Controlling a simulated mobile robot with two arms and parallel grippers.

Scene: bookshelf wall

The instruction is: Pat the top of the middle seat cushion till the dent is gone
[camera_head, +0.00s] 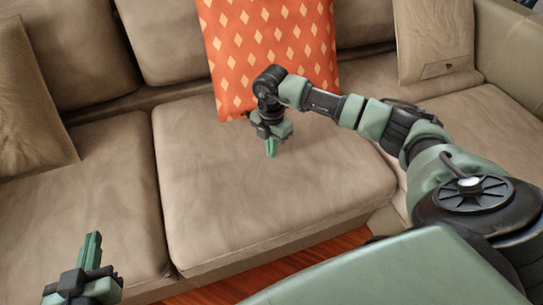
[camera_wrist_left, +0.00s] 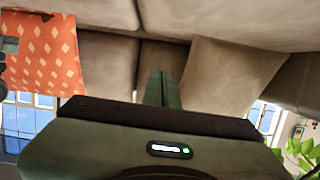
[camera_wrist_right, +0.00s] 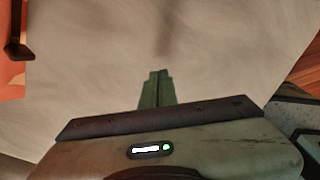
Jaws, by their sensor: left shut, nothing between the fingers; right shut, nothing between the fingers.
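The middle seat cushion (camera_head: 225,205) is beige-brown and fairly smooth in the head view, and it fills most of the right wrist view (camera_wrist_right: 90,75). My right gripper (camera_head: 271,152) is shut and empty, pointing down over the back part of this cushion. Its fingers (camera_wrist_right: 157,75) are over or on the fabric; I cannot tell whether they touch. A faint darker patch lies beyond the fingertips in the right wrist view; I cannot tell whether it is a dent or a shadow. My left gripper (camera_head: 93,240) is shut and empty, in front of the left seat cushion (camera_head: 95,205).
An orange pillow with pale diamonds (camera_head: 270,40) leans on the backrest behind my right gripper. A brown pillow (camera_head: 30,100) stands at the left and a beige one (camera_head: 434,40) at the right. Red-brown wooden floor (camera_head: 275,270) shows in front of the sofa.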

